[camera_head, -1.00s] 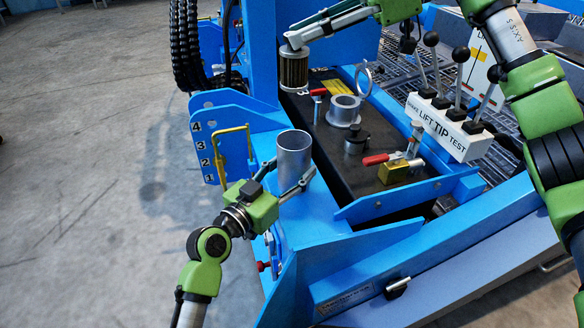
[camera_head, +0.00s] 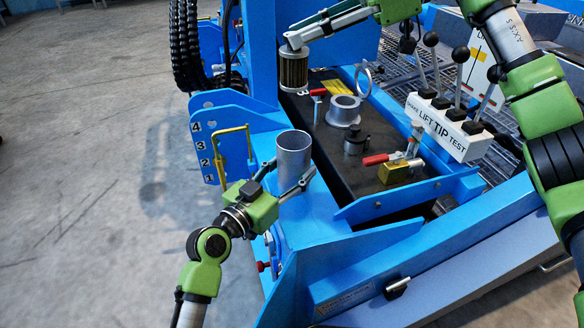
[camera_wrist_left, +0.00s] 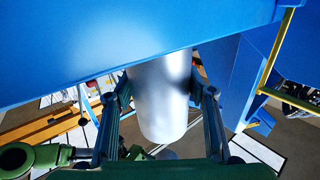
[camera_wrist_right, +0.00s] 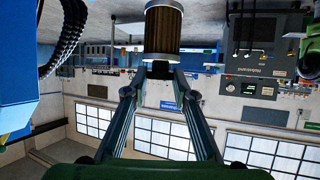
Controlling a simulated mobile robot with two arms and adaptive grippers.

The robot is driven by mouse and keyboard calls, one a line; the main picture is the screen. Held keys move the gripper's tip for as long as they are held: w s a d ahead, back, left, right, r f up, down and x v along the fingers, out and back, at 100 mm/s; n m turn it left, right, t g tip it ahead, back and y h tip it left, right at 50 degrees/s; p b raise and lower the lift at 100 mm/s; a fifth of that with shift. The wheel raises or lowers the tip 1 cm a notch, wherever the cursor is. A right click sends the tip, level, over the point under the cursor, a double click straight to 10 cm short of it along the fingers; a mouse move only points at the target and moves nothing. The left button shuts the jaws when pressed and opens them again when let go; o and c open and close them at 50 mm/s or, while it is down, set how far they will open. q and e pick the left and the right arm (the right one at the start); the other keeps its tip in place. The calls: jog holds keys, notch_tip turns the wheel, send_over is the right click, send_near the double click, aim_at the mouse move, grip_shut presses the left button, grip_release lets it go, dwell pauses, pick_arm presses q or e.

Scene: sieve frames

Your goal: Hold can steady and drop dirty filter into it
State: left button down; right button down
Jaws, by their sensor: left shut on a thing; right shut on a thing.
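The can (camera_head: 293,156) is a plain silver cylinder, open at the top, upright at the blue frame's edge. My left gripper (camera_head: 292,180) is shut on the can, one finger on each side. In the left wrist view the can (camera_wrist_left: 160,98) sits between the fingers. The dirty filter (camera_head: 294,68) is a brown pleated cylinder with metal end caps. My right gripper (camera_head: 296,38) is shut on its top end and holds it in the air behind the can, above the black tank top. The filter (camera_wrist_right: 163,28) also shows at the fingertips in the right wrist view.
On the black tank top (camera_head: 330,150) stand a silver filter neck (camera_head: 343,111), a black cap (camera_head: 356,139), a red-handled valve (camera_head: 378,158) and a brass block (camera_head: 394,172). A lever bank (camera_head: 447,125) is at the right. A yellow handle (camera_head: 235,150) stands left of the can.

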dwell(0.4)
notch_tip(320, 180, down, 13)
dwell(1.4)
jog(key=c, duration=1.6)
grip_release()
notch_tip(320, 180, up, 10)
